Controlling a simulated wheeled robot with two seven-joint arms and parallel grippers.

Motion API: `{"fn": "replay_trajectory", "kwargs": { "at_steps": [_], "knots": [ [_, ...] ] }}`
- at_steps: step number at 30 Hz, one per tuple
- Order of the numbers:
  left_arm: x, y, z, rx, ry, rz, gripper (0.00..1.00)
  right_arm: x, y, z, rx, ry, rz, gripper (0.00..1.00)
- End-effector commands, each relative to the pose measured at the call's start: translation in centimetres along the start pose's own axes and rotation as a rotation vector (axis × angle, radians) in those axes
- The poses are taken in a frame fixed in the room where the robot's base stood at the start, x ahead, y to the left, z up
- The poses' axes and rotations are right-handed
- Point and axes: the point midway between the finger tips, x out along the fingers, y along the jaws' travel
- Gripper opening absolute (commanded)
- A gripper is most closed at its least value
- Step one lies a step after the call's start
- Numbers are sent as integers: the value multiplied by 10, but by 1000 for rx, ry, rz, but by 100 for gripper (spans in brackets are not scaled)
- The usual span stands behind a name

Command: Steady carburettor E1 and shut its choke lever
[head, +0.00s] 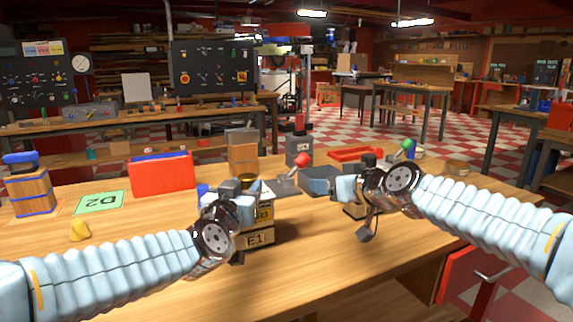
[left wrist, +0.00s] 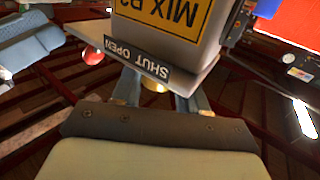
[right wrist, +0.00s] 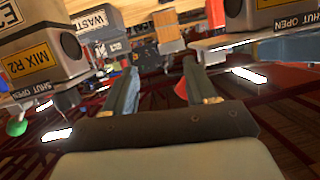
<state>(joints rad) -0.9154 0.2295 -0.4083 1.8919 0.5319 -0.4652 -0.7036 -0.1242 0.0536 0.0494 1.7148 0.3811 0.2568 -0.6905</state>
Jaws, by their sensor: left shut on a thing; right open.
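Carburettor E1 (head: 257,239) stands on the wooden bench, with its lower front label showing. My left gripper (head: 238,190) is shut on it and hides part of its upper body. In the left wrist view its body has a yellow MIX label (left wrist: 165,12) and a SHUT OPEN plate (left wrist: 138,58). A red ball knob (head: 303,160) is at the right of E1; a red knob also shows in the left wrist view (left wrist: 91,53). My right gripper (head: 320,182) is open and empty, close to the red knob. Which mark the lever stands at, I cannot tell.
A second carburettor with a green knob (head: 408,145) stands behind my right gripper, its MIX R2 label showing in the right wrist view (right wrist: 27,61). A red bin (head: 160,174), a green D2 card (head: 99,203) and a wooden container (head: 33,192) are left.

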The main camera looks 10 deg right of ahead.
Motion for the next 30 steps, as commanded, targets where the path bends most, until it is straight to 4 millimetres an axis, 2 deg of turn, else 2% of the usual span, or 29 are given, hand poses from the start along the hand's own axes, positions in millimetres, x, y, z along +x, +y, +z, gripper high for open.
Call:
{"fn": "replay_trajectory", "kwargs": {
  "at_steps": [1,3,6,12,18,23,30],
  "knots": [
    [0,0,0,0,1,-1,1,13,10,3,60,-51,-53,56],
    [0,0,0,0,1,-1,1,26,15,3,143,-109,-168,56],
    [0,0,0,0,1,-1,1,32,20,-5,234,-136,-357,56],
    [0,0,0,0,1,-1,1,15,36,-30,304,-61,-699,56],
    [0,0,0,0,0,0,1,-8,48,-42,291,19,-870,56],
    [0,0,0,0,0,0,1,-3,38,-46,286,31,-900,56],
    [0,0,0,0,0,0,1,28,-2,-53,285,29,-900,56]
  ]
}}
